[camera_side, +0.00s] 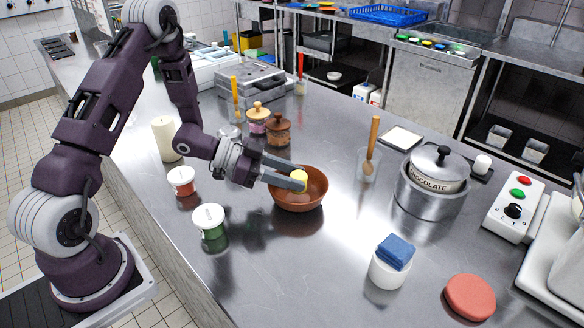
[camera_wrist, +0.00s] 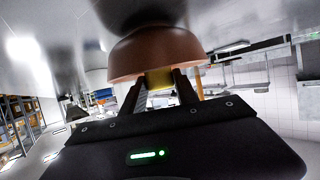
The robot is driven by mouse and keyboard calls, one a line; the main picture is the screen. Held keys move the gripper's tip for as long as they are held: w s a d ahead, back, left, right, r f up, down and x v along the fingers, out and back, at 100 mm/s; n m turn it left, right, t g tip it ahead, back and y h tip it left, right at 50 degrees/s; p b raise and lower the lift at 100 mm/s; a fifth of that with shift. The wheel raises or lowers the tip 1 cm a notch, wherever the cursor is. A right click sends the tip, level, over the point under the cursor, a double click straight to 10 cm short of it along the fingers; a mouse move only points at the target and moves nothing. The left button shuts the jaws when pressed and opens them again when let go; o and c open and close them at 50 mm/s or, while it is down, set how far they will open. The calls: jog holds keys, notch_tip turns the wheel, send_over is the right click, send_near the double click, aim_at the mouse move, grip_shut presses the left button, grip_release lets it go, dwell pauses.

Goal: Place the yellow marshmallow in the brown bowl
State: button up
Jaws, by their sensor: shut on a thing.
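The yellow marshmallow (camera_side: 299,178) is between the fingertips of my gripper (camera_side: 298,180), which is shut on it. The brown bowl (camera_side: 303,205) stands upright on the steel counter.
A glass with a wooden spoon (camera_side: 369,163) stands right of the bowl. A chocolate pot (camera_side: 432,185) is farther right. A white cup with blue sponge (camera_side: 390,264) and a red round (camera_side: 470,297) are in front right.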

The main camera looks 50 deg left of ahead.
aim_at(292, 175)
jog(key=o, duration=0.8)
jog(key=shift+o, duration=0.2)
notch_tip(292, 175, up, 7)
dwell(0.3)
